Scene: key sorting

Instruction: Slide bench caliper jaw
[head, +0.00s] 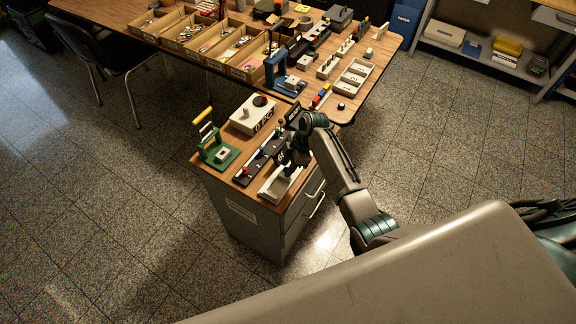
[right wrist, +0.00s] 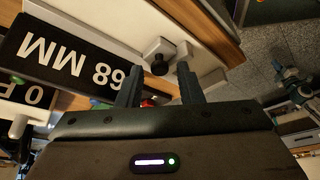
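The bench caliper (head: 272,194) is a pale low block at the front corner of the cabinet top, partly hidden by my right gripper (head: 289,166). Its black display plate (head: 281,156) shows 68, and in the right wrist view the plate (right wrist: 70,62) reads 68 MM upside down. There a white jaw block with a black knob (right wrist: 160,64) lies just ahead of my right gripper's fingertips (right wrist: 161,75). The fingers stand apart on either side of the knob. I cannot tell whether they touch it. My left gripper is not in view.
A green press (head: 219,153) with a yellow handle, a black rail fixture (head: 258,163) and a white counter box (head: 251,117) crowd the cabinet top (head: 203,168). A blue press (head: 284,78) and wooden bins (head: 243,62) stand on the table behind. Floor is clear to the right.

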